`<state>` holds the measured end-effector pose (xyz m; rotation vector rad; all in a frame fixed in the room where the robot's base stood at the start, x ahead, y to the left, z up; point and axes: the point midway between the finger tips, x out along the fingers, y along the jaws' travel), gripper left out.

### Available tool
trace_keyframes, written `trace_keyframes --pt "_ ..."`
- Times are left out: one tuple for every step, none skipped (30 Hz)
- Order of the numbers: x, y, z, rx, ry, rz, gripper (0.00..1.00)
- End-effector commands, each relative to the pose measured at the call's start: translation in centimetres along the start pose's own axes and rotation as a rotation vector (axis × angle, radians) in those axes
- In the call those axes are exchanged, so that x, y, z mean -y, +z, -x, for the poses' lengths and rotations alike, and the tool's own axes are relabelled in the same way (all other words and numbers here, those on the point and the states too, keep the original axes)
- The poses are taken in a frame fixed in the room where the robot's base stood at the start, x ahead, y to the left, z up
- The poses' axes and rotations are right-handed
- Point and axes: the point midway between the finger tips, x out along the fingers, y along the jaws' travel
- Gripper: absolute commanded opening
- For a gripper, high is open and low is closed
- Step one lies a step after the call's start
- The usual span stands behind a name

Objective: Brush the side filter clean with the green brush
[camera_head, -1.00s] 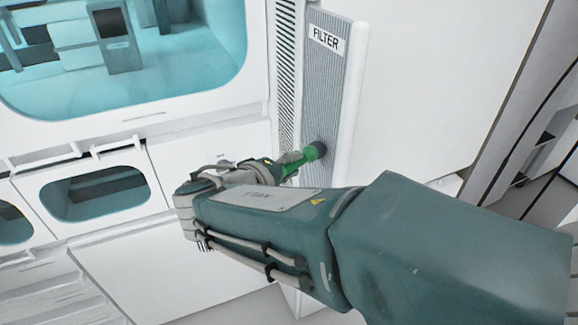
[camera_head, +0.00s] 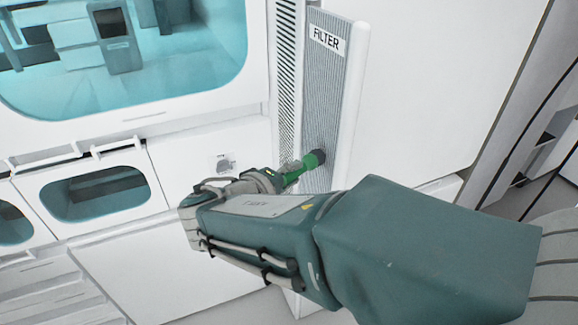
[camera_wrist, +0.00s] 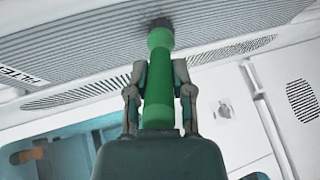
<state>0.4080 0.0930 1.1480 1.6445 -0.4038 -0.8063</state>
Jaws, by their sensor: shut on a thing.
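The side filter (camera_head: 322,101) is a tall, ribbed grey panel with a white frame and a "FILTER" label. It also fills the top of the wrist view (camera_wrist: 95,45). The green brush (camera_head: 301,168) has a dark bristle head, which is at the filter's ribbed face, low on the panel; it appears to touch it. In the wrist view the brush (camera_wrist: 158,95) points up, its dark tip against the ribs. My gripper (camera_wrist: 160,95) is shut on the brush handle, one finger on each side. In the head view my gripper (camera_head: 272,180) is partly hidden by my arm.
A white cabinet with a large teal window (camera_head: 130,60) stands left of the filter. A smaller window (camera_head: 95,193) and white handles (camera_head: 118,146) lie below. A slotted vent (camera_head: 285,75) runs beside the filter. A plain white panel (camera_head: 420,90) is on the right.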

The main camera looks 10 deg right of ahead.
Motion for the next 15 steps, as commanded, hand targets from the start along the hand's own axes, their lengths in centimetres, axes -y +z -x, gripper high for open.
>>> trace_keyframes --pt "0.29 0.09 -0.14 0.003 0.000 0.001 0.00" --pt "0.44 0.10 -0.18 0.003 0.000 0.001 0.00" --pt "0.63 0.13 -0.24 0.003 0.000 0.001 0.00" --pt "0.78 0.15 -0.29 0.003 0.000 0.001 0.00" --pt "0.92 0.17 -0.33 0.004 -0.001 0.001 0.00" --pt "1.09 0.20 -0.38 0.004 -0.001 0.001 0.00" --pt "1.18 0.21 -0.42 0.004 -0.001 0.001 0.00" --pt "1.24 0.22 -0.44 0.004 -0.001 0.000 0.00" --pt "1.26 0.23 -0.45 0.004 0.000 0.000 0.00" --pt "1.26 0.23 -0.45 0.004 0.000 -0.001 0.00" --pt "1.25 0.23 -0.45 0.004 0.000 -0.001 0.00" --pt "1.24 0.24 -0.46 0.004 0.000 -0.001 0.00" --pt "1.24 0.24 -0.46 0.004 0.000 -0.001 0.00" --pt "1.24 0.25 -0.46 0.004 0.000 -0.001 0.00" --pt "1.22 0.25 -0.46 0.004 0.000 -0.001 0.00"
